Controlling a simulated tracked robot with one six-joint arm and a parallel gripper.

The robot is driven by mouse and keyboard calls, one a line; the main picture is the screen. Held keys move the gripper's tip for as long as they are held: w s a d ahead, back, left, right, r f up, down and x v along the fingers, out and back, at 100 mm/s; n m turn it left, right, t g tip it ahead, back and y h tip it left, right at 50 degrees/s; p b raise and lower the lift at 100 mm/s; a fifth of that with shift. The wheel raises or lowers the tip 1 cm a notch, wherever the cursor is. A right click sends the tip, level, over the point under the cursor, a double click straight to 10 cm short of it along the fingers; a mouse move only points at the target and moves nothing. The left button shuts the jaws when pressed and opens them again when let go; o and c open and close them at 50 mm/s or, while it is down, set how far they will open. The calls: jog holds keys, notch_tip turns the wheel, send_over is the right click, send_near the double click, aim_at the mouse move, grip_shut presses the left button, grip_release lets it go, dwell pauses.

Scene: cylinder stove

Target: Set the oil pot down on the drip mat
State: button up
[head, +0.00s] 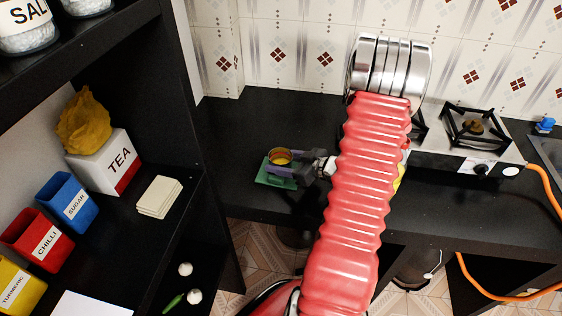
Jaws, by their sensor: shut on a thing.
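The oil pot (280,156) is a small round vessel with a yellow-orange inside, on the black counter's left part. The drip mat (263,180) is a flat green piece under and around it, partly hidden by the pot and my gripper. My gripper (282,170) reaches in from the right and is shut on the oil pot. The pot looks upright and over the mat. I cannot tell whether its base touches the mat, since the fingers hide its lower part.
A gas stove (455,140) stands to the right, with an orange hose (545,190). A black shelf at left holds a tea box (105,163), sugar (68,203) and chilli (37,240) containers. My red arm hides the counter's middle. The counter (235,125) behind the mat is clear.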

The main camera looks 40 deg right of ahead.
jog(key=shift+f, duration=0.15)
jog(key=o, duration=1.2)
jog(key=shift+s, duration=0.1)
jog(key=v, duration=1.3)
jog(key=shift+s+d+r, duration=0.15)
jog(key=shift+s+r, duration=0.05)
jog(key=shift+s, duration=0.05)
dwell(0.3)
